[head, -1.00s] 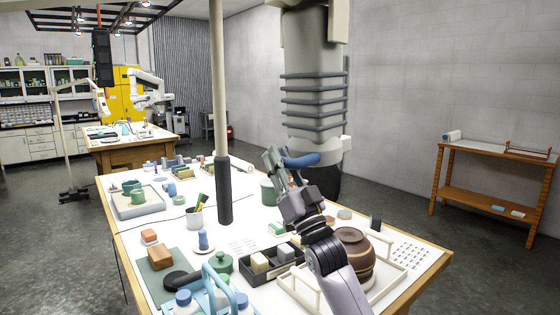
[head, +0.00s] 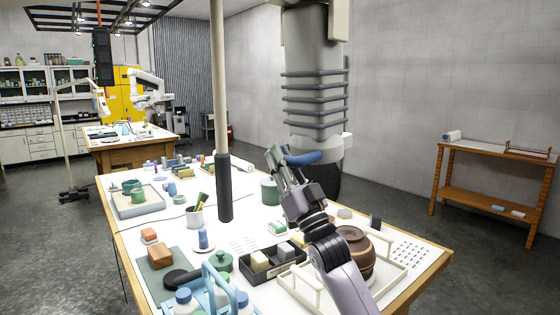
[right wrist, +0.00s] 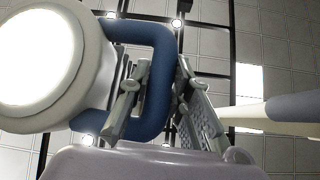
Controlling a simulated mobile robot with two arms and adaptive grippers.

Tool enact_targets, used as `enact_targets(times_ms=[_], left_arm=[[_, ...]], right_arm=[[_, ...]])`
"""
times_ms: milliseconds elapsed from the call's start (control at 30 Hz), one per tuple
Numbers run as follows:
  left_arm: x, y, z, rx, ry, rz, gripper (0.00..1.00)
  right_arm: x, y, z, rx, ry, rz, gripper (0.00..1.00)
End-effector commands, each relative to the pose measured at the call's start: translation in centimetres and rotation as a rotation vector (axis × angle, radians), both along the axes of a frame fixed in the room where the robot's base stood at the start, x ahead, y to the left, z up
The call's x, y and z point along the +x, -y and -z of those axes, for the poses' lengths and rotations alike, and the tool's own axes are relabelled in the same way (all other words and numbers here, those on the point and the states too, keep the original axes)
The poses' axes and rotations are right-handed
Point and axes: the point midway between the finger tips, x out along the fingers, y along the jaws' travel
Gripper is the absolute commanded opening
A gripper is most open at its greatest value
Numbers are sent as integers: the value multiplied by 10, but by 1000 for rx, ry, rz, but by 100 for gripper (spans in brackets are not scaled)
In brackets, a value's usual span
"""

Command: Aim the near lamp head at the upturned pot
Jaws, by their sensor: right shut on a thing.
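The near lamp head (head: 314,75) is a large grey body with dark ribs, hanging over the far side of the table. Its blue handle (head: 303,158) sticks out low on its left. My right gripper (head: 281,165) is shut on this handle. In the right wrist view the blue handle (right wrist: 154,85) passes between the fingers, and the lamp's round white glowing face (right wrist: 38,58) shows at left. The upturned pot (head: 357,262) is brown and banded, and stands on the near right of the table, partly hidden by my right arm. My left gripper is out of view.
A pale pole with a dark sleeve (head: 224,188) hangs left of my gripper. The table holds a black divided box (head: 273,279), a blue carrier with bottles (head: 238,299), a green pot (head: 269,191) and a grey tray (head: 120,210). Open floor lies right of the table.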

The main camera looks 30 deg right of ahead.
Motion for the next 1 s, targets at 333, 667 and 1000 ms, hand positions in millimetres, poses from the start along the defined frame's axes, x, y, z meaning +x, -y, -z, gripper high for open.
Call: enact_targets(times_ms=[333,667,1000], left_arm=[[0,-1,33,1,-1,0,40],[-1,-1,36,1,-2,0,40],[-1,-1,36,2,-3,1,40]], right_arm=[[7,47,14,-113,12,10,0],[9,73,13,-105,15,7,0],[9,72,13,-106,15,7,29]])
